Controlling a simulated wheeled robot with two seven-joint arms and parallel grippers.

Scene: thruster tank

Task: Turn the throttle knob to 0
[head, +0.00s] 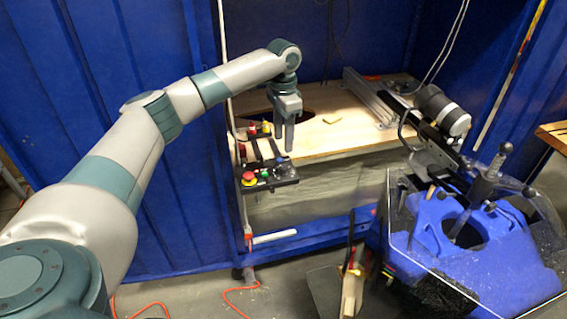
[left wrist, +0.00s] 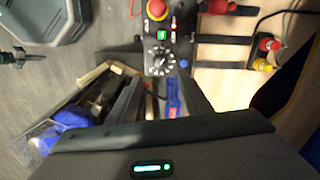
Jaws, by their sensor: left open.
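The throttle knob is most likely the round black dial (left wrist: 160,54) with white marks around it, on a dark control box in the left wrist view. In the head view the control box (head: 286,181) sits at the front left edge of the wooden bench; the knob is too small there to read. Its pointer setting cannot be read clearly. My left gripper (head: 284,147) points down, open and empty, just over or behind the box in the head view. Contact with the knob is not visible. My right gripper is not in view.
A red mushroom button (head: 249,178), a green button (head: 264,173) and a blue button (left wrist: 184,63) share the box. The wooden bench (head: 340,135) carries a metal rail (head: 370,97). A blue machine (head: 440,240) stands at the right. Blue walls enclose the bench.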

